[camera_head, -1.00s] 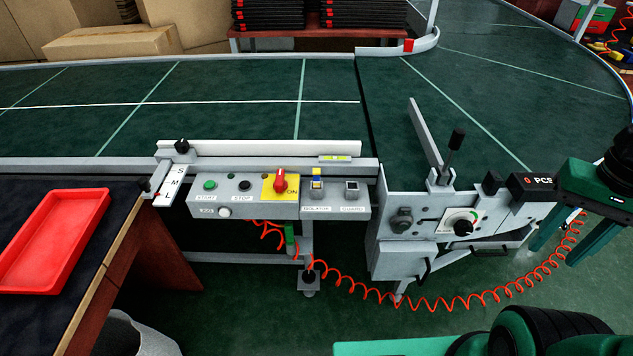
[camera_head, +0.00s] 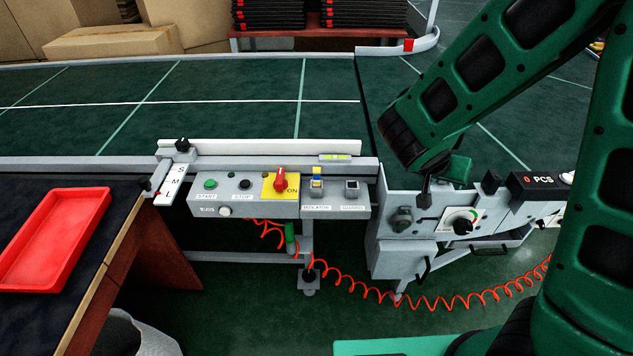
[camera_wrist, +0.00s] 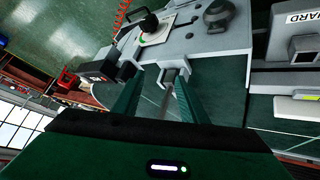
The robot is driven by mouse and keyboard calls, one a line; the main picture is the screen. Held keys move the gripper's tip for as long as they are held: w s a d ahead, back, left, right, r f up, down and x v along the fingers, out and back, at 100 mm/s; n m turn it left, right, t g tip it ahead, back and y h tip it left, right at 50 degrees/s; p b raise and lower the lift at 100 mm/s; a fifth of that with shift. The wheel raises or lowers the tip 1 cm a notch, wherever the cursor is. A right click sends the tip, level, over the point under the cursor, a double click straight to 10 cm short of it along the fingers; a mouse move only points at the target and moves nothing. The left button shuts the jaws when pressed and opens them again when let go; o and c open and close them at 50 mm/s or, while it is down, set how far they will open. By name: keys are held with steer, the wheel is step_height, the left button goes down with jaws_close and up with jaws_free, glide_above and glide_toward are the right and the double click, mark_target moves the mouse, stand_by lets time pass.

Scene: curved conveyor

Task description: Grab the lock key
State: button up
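In the head view my arm hides much of this unit's top, and the gripper is only partly visible. The blue-and-yellow piece is not seen in the wrist view.
A dial with a black knob (camera_head: 462,225) is on the metal unit. A coiled red cord (camera_head: 420,303) hangs below. A red tray (camera_head: 52,240) lies on the left table. The conveyor is empty.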

steer(key=w+a+f+n+t, duration=0.1)
steer(key=w+a+t, duration=0.25)
steer(key=a, duration=0.45)
steer(key=n+t+y, duration=0.5)
steer(key=y, duration=0.1)
glide_toward(317, 174)
steer(key=x, duration=1.1)
steer(key=shift+w, duration=0.2)
jaws_close()
